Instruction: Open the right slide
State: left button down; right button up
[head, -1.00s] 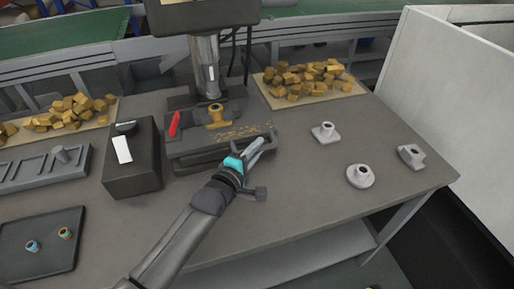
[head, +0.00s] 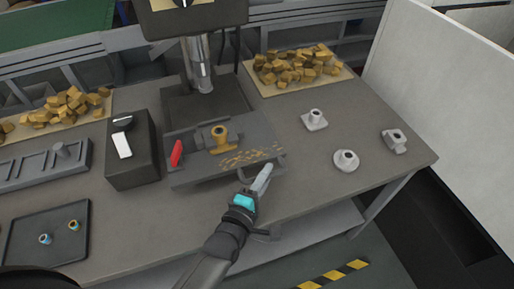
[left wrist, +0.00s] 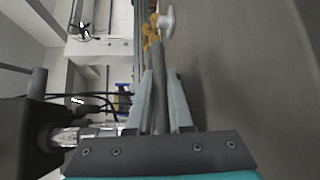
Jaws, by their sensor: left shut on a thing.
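The slide (head: 262,139) is a flat grey plate on the bench, pulled forward of the drill column (head: 198,68). It carries a vise with a brass-coloured part (head: 220,138) and scattered golden chips. A dark grey bar handle runs along its front edge. My left gripper (head: 264,178) is at the right end of that front edge, shut on the handle. In the left wrist view, the two fingers (left wrist: 158,82) stand on either side of the grey bar (left wrist: 158,62). My right gripper is not in view.
A dark box with a white switch plate (head: 131,152) stands left of the slide, near a red lever (head: 176,153). Three pale flanged parts, one of them round (head: 345,160), lie to the right. A black tray (head: 47,235) is at the front left.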

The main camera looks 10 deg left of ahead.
pick_arm(q)
jog(key=s+d, duration=0.1)
jog(key=s, duration=0.1)
jog(key=s+d+p, duration=0.1)
jog(key=s+d, duration=0.1)
jog(key=s, duration=0.1)
jog(key=shift+s+d, duration=0.3)
jog(key=shift+d, duration=0.1)
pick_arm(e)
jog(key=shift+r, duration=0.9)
pick_arm(q)
jog(key=c, duration=1)
grip_release()
jog(key=shift+w+a, duration=0.1)
jog(key=shift+w, duration=0.05)
jog(key=shift+o, duration=0.8)
